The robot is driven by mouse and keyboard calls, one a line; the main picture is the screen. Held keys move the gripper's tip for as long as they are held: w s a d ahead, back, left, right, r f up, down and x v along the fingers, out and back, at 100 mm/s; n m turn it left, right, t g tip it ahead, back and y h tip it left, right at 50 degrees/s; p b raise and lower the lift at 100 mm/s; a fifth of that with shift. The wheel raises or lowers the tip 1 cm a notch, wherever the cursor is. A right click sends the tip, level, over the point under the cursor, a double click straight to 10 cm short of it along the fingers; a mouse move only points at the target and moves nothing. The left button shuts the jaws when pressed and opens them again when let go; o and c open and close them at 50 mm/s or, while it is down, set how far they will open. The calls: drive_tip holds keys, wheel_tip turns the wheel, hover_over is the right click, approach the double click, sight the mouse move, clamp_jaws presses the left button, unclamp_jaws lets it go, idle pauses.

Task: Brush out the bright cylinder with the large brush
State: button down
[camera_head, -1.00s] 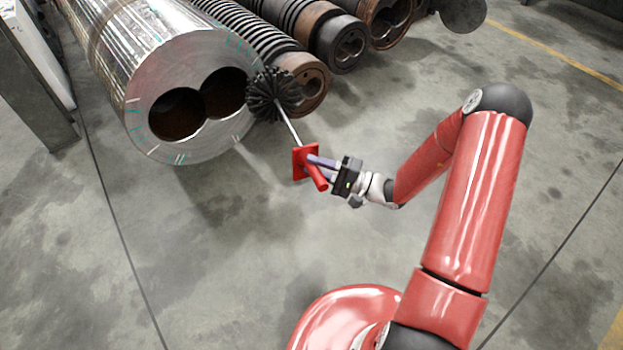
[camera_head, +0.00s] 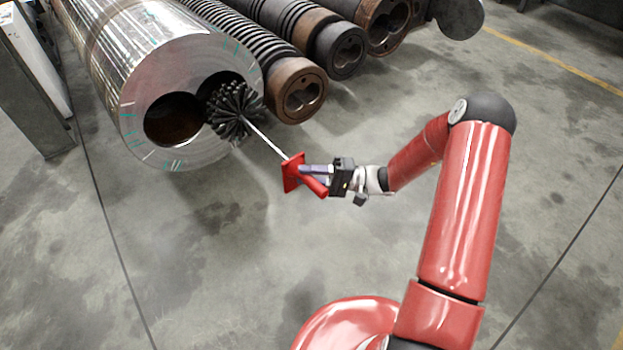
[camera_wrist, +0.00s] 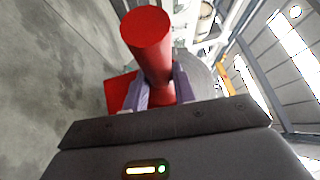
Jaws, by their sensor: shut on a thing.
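The bright cylinder (camera_head: 160,75) is a shiny metal barrel lying at the upper left in the head view, its end face toward me with two joined bores. The left bore (camera_head: 172,120) is open and dark. The large brush (camera_head: 237,110) has a round black bristle head, a thin metal rod and a red handle with a red plate. Its head is in front of the right bore and covers much of it; I cannot tell whether it touches the rim. My gripper (camera_head: 318,173) is shut on the red handle, which also shows in the wrist view (camera_wrist: 150,45).
Several darker barrels lie side by side to the right, the nearest a ribbed one with a rusty end (camera_head: 295,90) close to the brush head. A grey stand (camera_head: 40,100) is at the left edge. The concrete floor in front is clear.

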sight(267, 142)
drive_tip(key=w+a+b, duration=0.4)
drive_tip(key=w+a, duration=0.3)
drive_tip(key=w, duration=0.2)
drive_tip(key=shift+w, duration=0.15)
idle(0.5)
drive_tip(key=shift+a+r, duration=0.1)
drive_tip(key=shift+f+b, duration=0.4)
idle(0.9)
drive_tip(key=shift+w+a, duration=0.6)
drive_tip(key=shift+w, duration=0.25)
drive_tip(key=shift+w+a, duration=0.6)
drive_tip(key=shift+w, duration=0.3)
drive_tip(key=shift+w+a, duration=1.2)
drive_tip(key=shift+w, duration=0.3)
